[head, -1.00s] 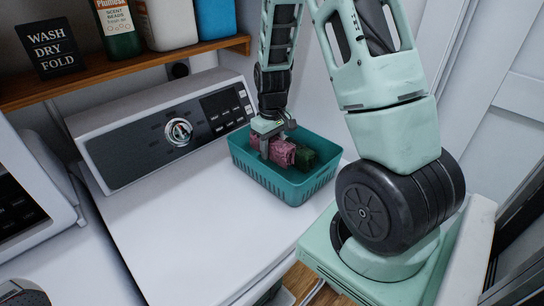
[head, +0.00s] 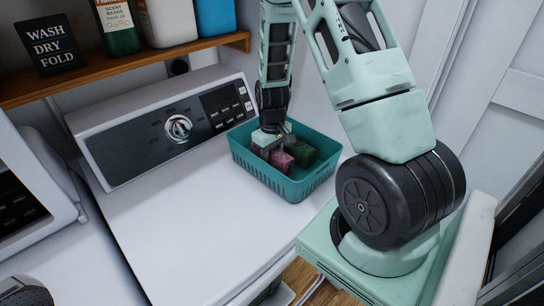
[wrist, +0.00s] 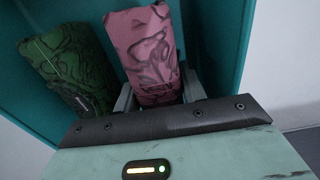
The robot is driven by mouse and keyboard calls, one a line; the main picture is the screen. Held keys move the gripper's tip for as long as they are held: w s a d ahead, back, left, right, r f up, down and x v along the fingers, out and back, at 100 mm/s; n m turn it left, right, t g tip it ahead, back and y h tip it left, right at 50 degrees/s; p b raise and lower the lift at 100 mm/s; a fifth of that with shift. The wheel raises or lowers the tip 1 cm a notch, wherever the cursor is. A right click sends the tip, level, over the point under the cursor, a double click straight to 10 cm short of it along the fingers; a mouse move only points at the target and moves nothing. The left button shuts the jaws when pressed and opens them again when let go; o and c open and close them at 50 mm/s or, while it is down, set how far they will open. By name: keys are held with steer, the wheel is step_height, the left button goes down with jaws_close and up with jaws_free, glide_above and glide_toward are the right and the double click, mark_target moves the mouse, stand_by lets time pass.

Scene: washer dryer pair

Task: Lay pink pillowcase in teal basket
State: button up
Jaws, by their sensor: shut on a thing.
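The teal basket (head: 308,187) stands on the white machine top near its right back corner. The pink pillowcase (head: 279,160), a rolled bundle with dark pattern lines, is inside the basket's walls. My gripper (head: 267,143) reaches down into the basket from above and is shut on the pillowcase. In the wrist view the pink pillowcase (wrist: 150,55) sits between the two fingers. Whether its underside touches the basket floor is hidden. A dark green rolled cloth (head: 301,152) lies in the basket to the right of the pillowcase; it also shows in the wrist view (wrist: 68,68).
The control panel (head: 165,130) with its dial rises behind and left of the basket. A wooden shelf (head: 130,70) with bottles and a sign hangs above. The white machine top (head: 190,225) in front is clear. A wall stands close behind the basket.

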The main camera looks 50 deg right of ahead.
steer(key=shift+f, duration=0.2)
steer(key=o, duration=1)
steer(key=shift+r, duration=0.1)
